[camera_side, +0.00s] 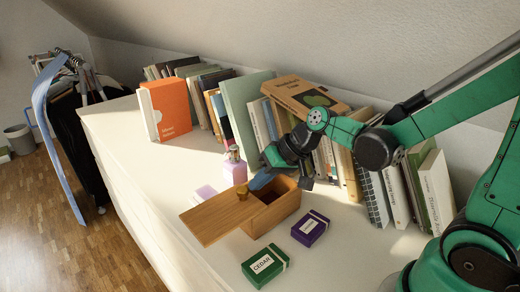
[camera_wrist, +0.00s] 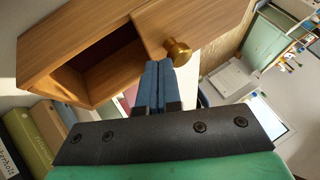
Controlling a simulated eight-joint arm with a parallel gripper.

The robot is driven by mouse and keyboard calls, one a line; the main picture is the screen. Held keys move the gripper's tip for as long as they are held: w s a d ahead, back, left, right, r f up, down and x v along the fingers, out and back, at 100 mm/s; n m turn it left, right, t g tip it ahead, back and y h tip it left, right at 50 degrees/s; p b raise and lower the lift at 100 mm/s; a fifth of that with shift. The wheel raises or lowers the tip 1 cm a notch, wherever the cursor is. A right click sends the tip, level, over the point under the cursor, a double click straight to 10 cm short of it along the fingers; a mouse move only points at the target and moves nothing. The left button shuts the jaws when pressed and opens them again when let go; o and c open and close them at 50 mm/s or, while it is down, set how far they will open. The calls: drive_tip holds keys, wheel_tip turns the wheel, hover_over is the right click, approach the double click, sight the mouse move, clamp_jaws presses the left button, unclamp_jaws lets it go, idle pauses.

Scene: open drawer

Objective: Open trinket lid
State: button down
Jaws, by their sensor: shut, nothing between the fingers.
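The trinket box (camera_side: 284,207) is a wooden box on the white dresser top. Its flat wooden lid (camera_side: 212,222) is slid far to the left, and part of the dark inside of the box shows. A brass knob (camera_side: 242,192) stands on the lid near the opening. In the wrist view the knob (camera_wrist: 177,52) is just beyond my blue fingertips, with the lid (camera_wrist: 205,22) and the open box (camera_wrist: 75,50) around it. My gripper (camera_wrist: 156,75) is shut and empty, with its fingers close beside the knob; I cannot tell whether they touch it.
A purple box (camera_side: 310,228) and a green CEDAR box (camera_side: 265,266) lie in front of the trinket box. A pink bottle (camera_side: 235,168) stands behind it. A row of books (camera_side: 262,125) lines the wall.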

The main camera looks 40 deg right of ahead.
drive_tip(key=v, duration=1)
drive_tip(key=f+h, duration=0.1)
drive_tip(key=s+a+f+n+h, duration=0.1)
drive_tip(key=a+f+n+t+h, duration=0.1)
drive_tip(key=h, duration=0.1)
drive_tip(key=shift+s+a+f, duration=0.1)
drive_tip(key=shift+s+f, duration=0.2)
